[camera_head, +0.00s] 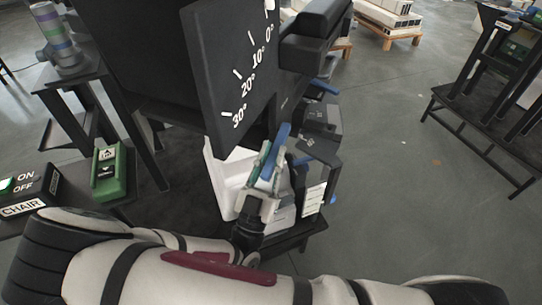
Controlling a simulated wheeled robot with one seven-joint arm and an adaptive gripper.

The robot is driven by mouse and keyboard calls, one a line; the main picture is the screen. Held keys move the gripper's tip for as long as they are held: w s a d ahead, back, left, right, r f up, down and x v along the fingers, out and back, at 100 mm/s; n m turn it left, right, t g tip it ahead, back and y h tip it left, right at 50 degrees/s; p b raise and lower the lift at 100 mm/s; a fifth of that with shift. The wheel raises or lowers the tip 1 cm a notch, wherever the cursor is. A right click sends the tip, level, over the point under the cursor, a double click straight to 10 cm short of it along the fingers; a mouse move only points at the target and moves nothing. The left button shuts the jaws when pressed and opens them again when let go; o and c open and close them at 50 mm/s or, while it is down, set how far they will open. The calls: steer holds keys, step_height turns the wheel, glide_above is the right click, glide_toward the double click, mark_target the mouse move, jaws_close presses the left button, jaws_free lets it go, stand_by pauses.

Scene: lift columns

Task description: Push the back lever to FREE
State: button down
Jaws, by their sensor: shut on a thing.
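My gripper (266,176) is below the middle of the head view, at the end of my arm. It is shut on a long blue handle (281,140), which looks like a lever and sticks up past the fingers. Another blue piece (327,88) shows farther back, beside a dark box-shaped mechanism (320,119). I cannot tell from this view which one is the back lever. No FREE marking can be read. The foot of the held handle is hidden by my gripper.
A black panel (225,70) with an angle scale hangs close above my gripper. A white tray (222,178) is just left of it. A green control box (110,172) and a CHAIR switch box (28,192) stand at left.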

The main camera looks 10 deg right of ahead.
steer(key=shift+f, duration=0.1)
stand_by(0.4)
steer(key=c, duration=1.5)
jaws_free()
steer(key=v, duration=1.2)
steer(key=shift+w, duration=0.1)
